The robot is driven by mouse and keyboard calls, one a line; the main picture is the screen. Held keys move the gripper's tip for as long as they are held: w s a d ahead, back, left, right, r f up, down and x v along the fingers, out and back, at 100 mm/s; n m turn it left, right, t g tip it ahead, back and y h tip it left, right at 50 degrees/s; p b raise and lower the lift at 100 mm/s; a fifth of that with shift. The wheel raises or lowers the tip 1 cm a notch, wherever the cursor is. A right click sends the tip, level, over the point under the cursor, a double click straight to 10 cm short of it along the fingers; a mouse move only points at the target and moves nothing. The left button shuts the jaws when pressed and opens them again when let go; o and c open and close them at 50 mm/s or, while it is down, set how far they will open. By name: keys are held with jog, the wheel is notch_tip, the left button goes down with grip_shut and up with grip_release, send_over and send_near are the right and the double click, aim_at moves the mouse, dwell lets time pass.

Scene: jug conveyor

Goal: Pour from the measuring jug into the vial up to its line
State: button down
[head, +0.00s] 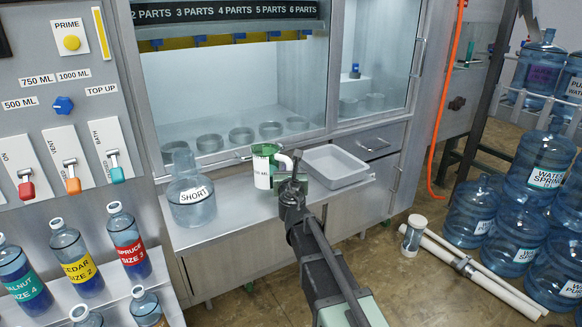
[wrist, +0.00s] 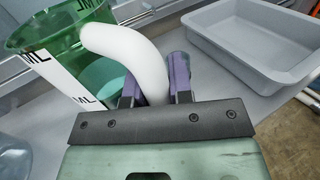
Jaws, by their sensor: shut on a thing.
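The measuring jug (head: 262,172) is green with a white label and a pale curved handle. It looks upright at the counter, left of the grey tray; I cannot tell whether its base touches the counter. My gripper (head: 292,172) is shut on the jug's handle from the right. In the wrist view the white handle (wrist: 128,50) runs down between the dark fingers of my gripper (wrist: 155,90). The green jug (wrist: 68,35) fills the upper left there, with a lighter green surface seen through its wall. I cannot pick out a vial with a line.
A large bottle marked SHORT (head: 190,200) stands on the counter (head: 225,235) left of the jug. An empty grey tray (head: 336,167) is close on the right, also in the wrist view (wrist: 262,45). A glazed cabinet (head: 232,90) stands behind. Labelled bottles (head: 75,262) line the lower left.

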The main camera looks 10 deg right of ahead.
jog(key=shift+a, duration=0.15)
jog(key=shift+a, duration=0.1)
jog(key=m, duration=0.1)
jog(key=d+f+m, duration=0.1)
jog(key=m, duration=0.1)
jog(key=shift+d+g, duration=0.15)
jog(key=shift+g, duration=0.15)
jog(key=shift+a+r+m+y+p, duration=0.25)
jog(key=shift+a+m+y+p, duration=0.15)
jog(key=shift+m, duration=0.2)
jog(key=shift+a+f, duration=0.1)
jog(key=shift+f, duration=0.05)
jog(key=shift+a+m+g+y, duration=0.15)
jog(key=shift+a+m, duration=0.25)
jog(key=shift+m, duration=0.35)
jog(key=shift+a+m+g+y, duration=0.15)
jog(key=shift+a+m, duration=0.2)
jog(key=shift+m, duration=0.4)
jog(key=shift+s+a+f+m, duration=0.1)
jog(key=shift+a+f+m, duration=0.15)
jog(key=shift+a+m, duration=0.45)
jog(key=shift+d+m, duration=0.15)
jog(key=shift+m, duration=0.15)
jog(key=shift+a+f+m+g+y, duration=0.2)
jog(key=shift+m+g+y, duration=0.1)
jog(key=shift+m, duration=0.2)
